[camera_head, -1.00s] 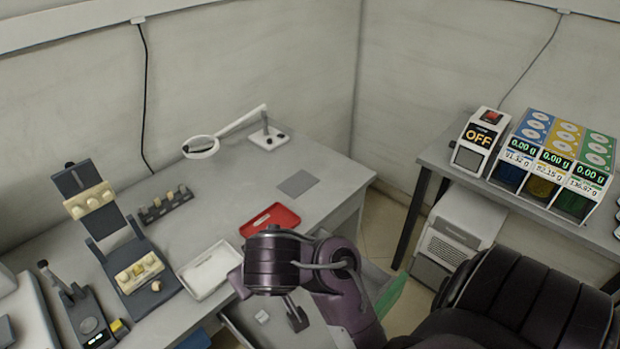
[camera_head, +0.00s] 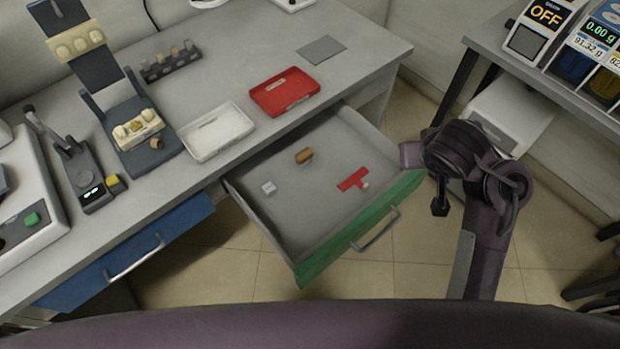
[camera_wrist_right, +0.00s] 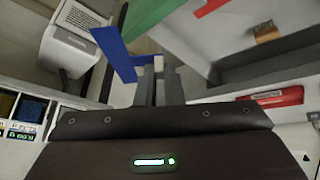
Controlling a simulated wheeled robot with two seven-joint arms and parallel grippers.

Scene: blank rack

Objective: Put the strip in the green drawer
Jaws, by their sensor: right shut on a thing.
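The green drawer (camera_head: 362,232) stands open under the table, its green front facing the viewer. Inside lie a red T-shaped piece (camera_head: 353,180), a brown block (camera_head: 303,156) and a small pale cube (camera_head: 268,187). My right gripper (camera_wrist_right: 158,64) is shut on a blue strip (camera_wrist_right: 113,48) with a crosswise end, outside the drawer near its green front. My left gripper is not in view.
A red case (camera_head: 285,92) and a white tray (camera_head: 216,133) lie on the table above the drawer. A blue drawer (camera_head: 128,254) is shut at the left. A side table with a device reading OFF (camera_head: 546,14) stands at the right. Bare drawer floor surrounds the pieces.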

